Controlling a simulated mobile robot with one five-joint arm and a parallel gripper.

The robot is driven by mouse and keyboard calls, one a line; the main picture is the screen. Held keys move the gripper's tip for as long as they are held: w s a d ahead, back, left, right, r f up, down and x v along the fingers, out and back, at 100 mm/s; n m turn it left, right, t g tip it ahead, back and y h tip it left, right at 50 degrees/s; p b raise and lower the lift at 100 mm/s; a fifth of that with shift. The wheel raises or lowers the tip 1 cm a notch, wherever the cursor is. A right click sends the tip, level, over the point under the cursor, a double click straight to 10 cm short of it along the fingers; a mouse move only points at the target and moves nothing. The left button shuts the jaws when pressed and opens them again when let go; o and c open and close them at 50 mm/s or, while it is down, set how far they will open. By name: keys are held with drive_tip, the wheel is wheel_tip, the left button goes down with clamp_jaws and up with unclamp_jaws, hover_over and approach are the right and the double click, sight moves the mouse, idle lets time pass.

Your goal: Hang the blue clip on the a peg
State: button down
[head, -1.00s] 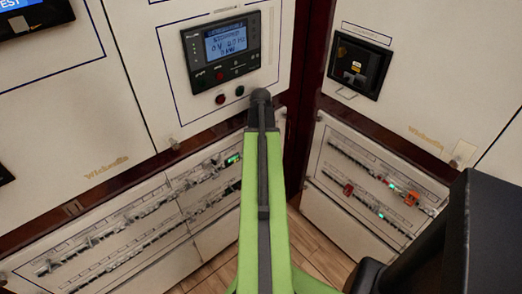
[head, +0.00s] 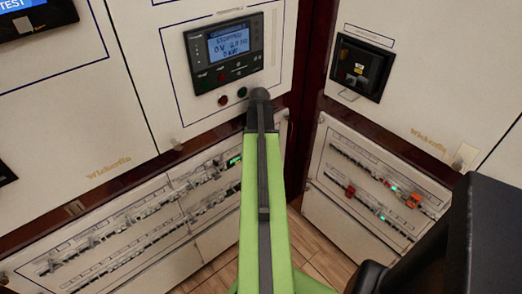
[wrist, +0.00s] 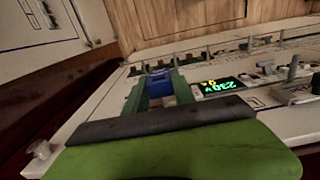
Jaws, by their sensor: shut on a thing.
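In the wrist view my gripper (wrist: 159,88) has its two green fingers closed on the blue clip (wrist: 158,82). The clip sits between the fingertips, in front of the white breaker panel (wrist: 90,118). Several thin pegs (wrist: 206,52) stand along the far side of that panel, beyond the clip. I cannot read which one is marked a. I cannot tell whether the clip touches a peg. In the head view my own arm hides the gripper and the clip.
A lit green display (wrist: 220,86) lies right of the fingers, with switches (wrist: 292,68) beyond it. In the head view, red clips (head: 414,201) sit on the right cabinet's lower panel. A screen unit (head: 224,52) is above my arm. Wooden floor (head: 318,250) shows between the cabinets.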

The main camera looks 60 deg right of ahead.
drive_tip(key=shift+w+d+r, duration=0.1)
drive_tip(key=shift+w+d, duration=0.15)
drive_tip(key=shift+w, duration=0.45)
drive_tip(key=c, duration=1)
unclamp_jaws()
drive_tip(key=shift+o, duration=0.2)
drive_tip(key=shift+w+r, duration=0.1)
